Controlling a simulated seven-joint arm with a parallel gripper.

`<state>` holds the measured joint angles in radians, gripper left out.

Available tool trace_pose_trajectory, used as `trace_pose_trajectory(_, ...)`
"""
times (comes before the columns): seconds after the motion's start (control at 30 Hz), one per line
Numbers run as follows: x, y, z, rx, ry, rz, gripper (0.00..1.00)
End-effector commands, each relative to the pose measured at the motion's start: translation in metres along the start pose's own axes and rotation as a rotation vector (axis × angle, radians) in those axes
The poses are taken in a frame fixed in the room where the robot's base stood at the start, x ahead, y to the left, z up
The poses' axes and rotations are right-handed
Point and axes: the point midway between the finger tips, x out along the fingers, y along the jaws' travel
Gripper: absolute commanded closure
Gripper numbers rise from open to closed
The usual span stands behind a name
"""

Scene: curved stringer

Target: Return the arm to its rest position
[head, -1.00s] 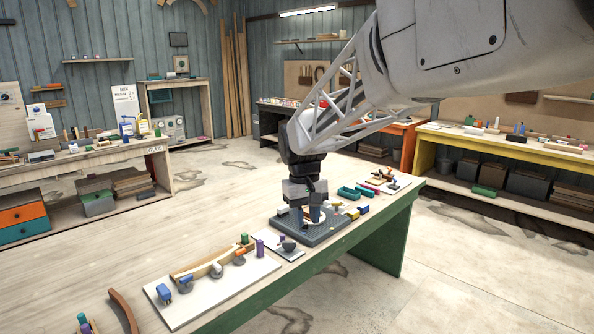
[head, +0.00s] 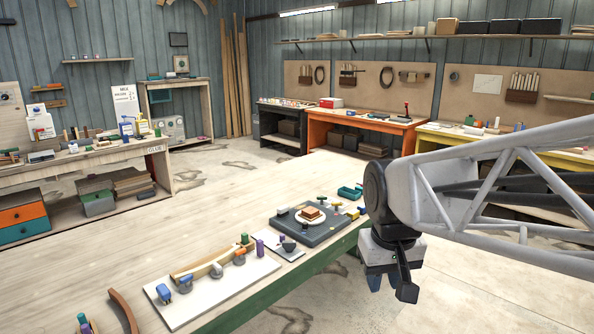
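My gripper (head: 388,284) hangs to the right of the workbench (head: 190,235), beyond its green front edge and over the floor. Its fingers point downward and are partly hidden by the gripper body, so I cannot tell whether they are apart. No held object shows. A dark grey square base (head: 337,234) sits on the bench with a white round plate (head: 298,219) on it. A small brown block stack (head: 311,212) lies on the plate. My gripper is apart from all of these.
A teal tray (head: 349,193) and small coloured blocks sit behind the dark base. An orange bench (head: 350,126) stands farther back. Floor right of the workbench is open.

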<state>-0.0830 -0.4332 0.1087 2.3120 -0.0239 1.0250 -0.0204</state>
Motion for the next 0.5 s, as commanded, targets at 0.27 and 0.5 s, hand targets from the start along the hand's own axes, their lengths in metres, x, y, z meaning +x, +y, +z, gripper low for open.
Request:
trace_pose_trajectory(0.27,0.011,0.014,0.067,0.073,0.054,0.002,0.7)
trace_pose_trajectory(0.5,0.024,0.019,0.108,0.12,0.09,0.005,0.7)
